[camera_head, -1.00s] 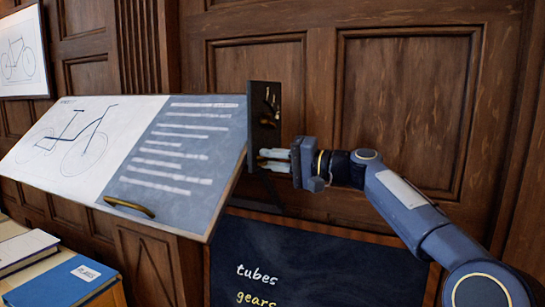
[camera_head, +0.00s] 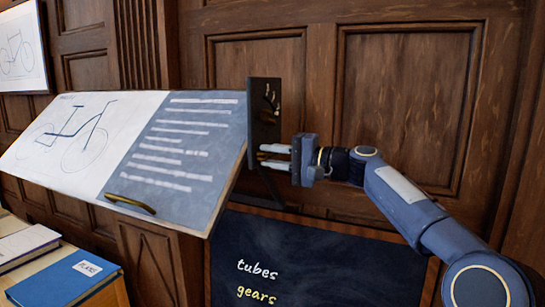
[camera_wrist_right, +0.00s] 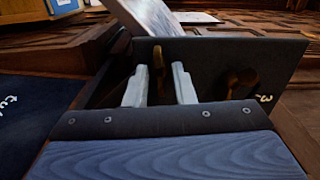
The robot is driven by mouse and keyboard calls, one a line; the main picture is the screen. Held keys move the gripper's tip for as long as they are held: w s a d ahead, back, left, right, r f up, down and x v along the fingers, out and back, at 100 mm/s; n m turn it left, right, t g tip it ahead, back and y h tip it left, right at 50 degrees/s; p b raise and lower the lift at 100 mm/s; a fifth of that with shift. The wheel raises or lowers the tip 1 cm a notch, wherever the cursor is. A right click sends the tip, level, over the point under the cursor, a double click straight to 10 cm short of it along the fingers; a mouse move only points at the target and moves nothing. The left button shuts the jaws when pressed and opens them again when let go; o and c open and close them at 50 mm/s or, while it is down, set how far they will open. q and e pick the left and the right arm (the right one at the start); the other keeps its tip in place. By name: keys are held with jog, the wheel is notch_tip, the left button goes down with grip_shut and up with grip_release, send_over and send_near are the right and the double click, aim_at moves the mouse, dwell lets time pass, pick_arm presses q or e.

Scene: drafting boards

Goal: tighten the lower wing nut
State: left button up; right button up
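A dark upright plate (camera_head: 264,120) stands at the right end of the tilted drafting board (camera_head: 180,150). In the right wrist view the plate (camera_wrist_right: 215,55) carries two brass wing nuts. The lower wing nut (camera_wrist_right: 158,65) shows between the two pale fingers of my right gripper (camera_wrist_right: 160,85), with a visible gap to each finger. The upper wing nut (camera_wrist_right: 238,82) is to the right in that view. In the head view my right gripper (camera_head: 275,156) points left at the plate's lower part, fingers apart; the lower nut is hard to make out there. My left gripper is out of view.
A blackboard (camera_head: 310,255) with chalk words is below the plate. Books (camera_head: 65,280) lie at the lower left. Wood panelling (camera_head: 410,110) stands behind my right arm.

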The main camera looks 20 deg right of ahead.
jog(key=shift+o, duration=1.4)
jog(key=shift+s, duration=0.1)
jog(key=b+v, duration=0.2)
jog(key=v, duration=0.5)
jog(key=shift+s+d, duration=0.25)
